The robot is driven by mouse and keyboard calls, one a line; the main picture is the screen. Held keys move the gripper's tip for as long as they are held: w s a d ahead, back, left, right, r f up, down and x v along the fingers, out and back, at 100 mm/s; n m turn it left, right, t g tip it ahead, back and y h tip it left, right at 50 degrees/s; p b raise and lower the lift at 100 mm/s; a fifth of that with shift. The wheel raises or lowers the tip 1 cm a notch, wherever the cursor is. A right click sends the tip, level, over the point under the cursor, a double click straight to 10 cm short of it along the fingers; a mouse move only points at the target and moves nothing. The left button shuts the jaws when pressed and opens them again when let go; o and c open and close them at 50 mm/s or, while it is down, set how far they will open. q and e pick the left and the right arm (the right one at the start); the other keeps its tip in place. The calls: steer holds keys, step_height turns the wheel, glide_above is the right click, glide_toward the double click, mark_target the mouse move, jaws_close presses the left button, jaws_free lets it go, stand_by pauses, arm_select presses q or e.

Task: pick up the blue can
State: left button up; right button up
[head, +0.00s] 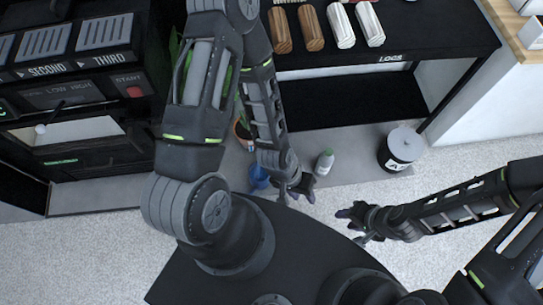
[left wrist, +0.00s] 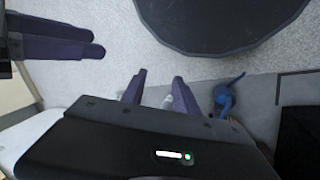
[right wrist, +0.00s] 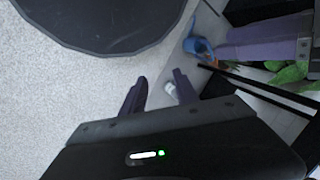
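The blue can (head: 258,178), a small watering can, stands on the floor near the edge of the grey strip, partly hidden by my left arm. It also shows in the left wrist view (left wrist: 222,97), right of the fingers, and in the right wrist view (right wrist: 198,46). My left gripper (head: 294,188) is just right of the can in the head view, apart from it; its fingers (left wrist: 158,84) are spread and empty. My right gripper (head: 352,222) is further right, over the pale floor; its fingers (right wrist: 160,88) are spread and empty.
A white-and-green bottle (head: 325,162) stands right of my left gripper. A black canister (head: 399,151) with a grey lid stands further right. A black shelf (head: 385,62) holds several logs at the back. A potted plant (head: 243,130) is behind my left arm. The pale floor is open.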

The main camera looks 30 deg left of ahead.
arm_select(q)
steer(key=shift+o, duration=0.3)
steer(key=shift+s, duration=0.15)
arm_select(e)
steer(key=shift+o, duration=0.3)
steer(key=shift+s, duration=0.15)
